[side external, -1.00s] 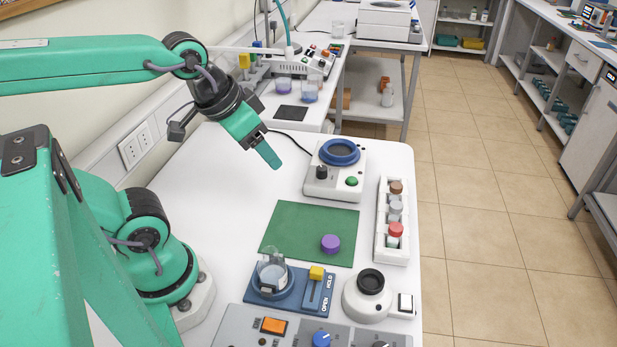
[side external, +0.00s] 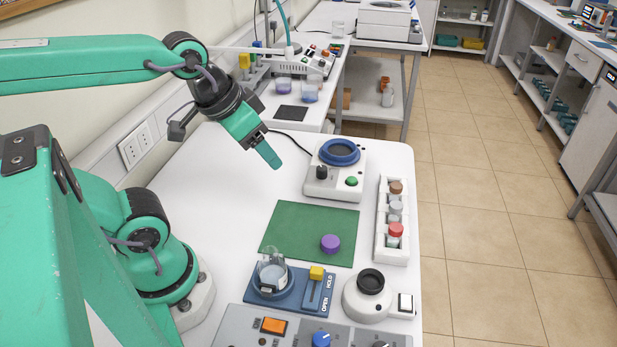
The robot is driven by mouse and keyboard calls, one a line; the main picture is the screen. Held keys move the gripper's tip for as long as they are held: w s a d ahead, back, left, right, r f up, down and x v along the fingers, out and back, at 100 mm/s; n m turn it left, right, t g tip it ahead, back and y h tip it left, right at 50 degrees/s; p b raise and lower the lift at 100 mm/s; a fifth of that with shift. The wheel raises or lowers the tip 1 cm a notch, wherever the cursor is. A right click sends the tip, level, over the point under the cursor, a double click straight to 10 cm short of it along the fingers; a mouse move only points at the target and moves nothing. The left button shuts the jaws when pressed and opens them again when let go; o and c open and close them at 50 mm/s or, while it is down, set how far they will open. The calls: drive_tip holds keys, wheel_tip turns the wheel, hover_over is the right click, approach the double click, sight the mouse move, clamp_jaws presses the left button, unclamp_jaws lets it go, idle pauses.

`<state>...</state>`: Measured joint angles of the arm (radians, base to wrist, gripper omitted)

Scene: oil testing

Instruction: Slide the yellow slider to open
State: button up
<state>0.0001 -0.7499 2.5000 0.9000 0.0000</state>
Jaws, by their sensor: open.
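The yellow slider (side external: 317,272) is a small block on a blue base plate (side external: 290,303). It sits at the far end of its slot, beside the HOLD label; the OPEN label is at the near end. A clear glass vessel (side external: 271,274) stands in a round holder on the left of the same plate. My gripper (side external: 268,158) hangs above the white table, well behind and to the left of the slider, and touches nothing. Its jaws are seen from the side, so the gap between them is hidden. It holds nothing that I can see.
A green mat (side external: 295,228) with a purple cap (side external: 330,243) lies beyond the slider. A control panel (side external: 255,339) is in front. A vial rack (side external: 382,242) and a stirrer (side external: 322,187) stand farther back.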

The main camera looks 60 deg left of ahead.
drive_tip(key=shift+c, duration=1.4)
drive_tip(key=n+g, duration=0.6)
drive_tip(key=n, duration=0.3)
hover_over(316, 270)
wheel_tip(316, 270, down, 14)
drive_tip(key=shift+r, duration=0.1)
drive_tip(key=shift+f, duration=3.85)
